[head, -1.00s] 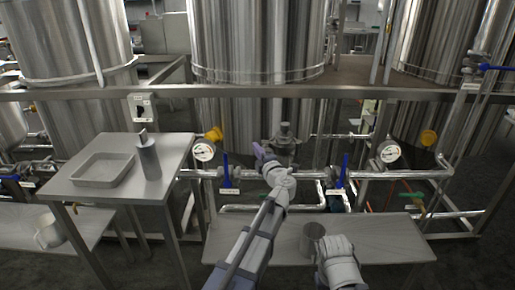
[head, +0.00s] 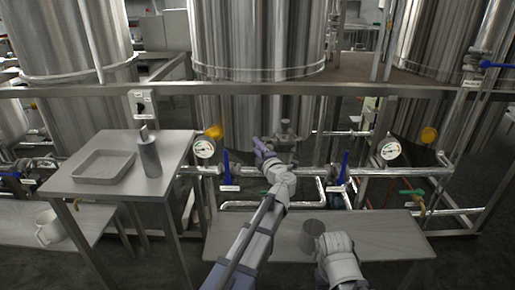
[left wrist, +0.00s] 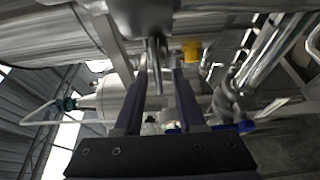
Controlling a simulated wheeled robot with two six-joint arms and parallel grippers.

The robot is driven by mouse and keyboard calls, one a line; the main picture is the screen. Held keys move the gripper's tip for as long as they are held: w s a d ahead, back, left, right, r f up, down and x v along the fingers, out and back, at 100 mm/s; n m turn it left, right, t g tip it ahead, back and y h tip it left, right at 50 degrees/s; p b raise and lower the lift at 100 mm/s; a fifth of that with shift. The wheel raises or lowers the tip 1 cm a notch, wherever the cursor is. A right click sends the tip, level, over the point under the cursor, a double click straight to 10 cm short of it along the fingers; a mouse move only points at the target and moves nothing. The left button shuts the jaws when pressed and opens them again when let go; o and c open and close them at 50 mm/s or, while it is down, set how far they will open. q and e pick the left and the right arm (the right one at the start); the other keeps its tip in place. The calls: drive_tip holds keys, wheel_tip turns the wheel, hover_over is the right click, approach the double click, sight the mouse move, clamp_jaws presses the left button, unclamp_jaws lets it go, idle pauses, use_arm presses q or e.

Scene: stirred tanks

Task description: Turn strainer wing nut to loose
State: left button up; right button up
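The strainer (head: 285,134) is a grey metal fitting on the pipe line below the middle tank. A narrow metal piece (left wrist: 155,62), perhaps the wing nut, shows between the tips under a dark round body. I cannot tell whether the fingers touch it. The nut is too small to make out in the head view. Of my right arm only links show at the bottom, without fingers.
Blue-handled valves (head: 227,170) and (head: 342,170) and gauges (head: 204,149) and (head: 390,150) flank the strainer. A side table (head: 115,190) holds a tray (head: 103,166) and a metal cylinder (head: 149,155). A metal cup (head: 312,236) stands on the low bench (head: 385,236).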

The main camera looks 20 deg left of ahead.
use_arm(q)
drive_tip(key=shift+s+d, duration=0.1)
drive_tip(key=v, duration=0.7)
drive_tip(key=shift+s, duration=0.3)
drive_tip(key=shift+d, duration=0.15)
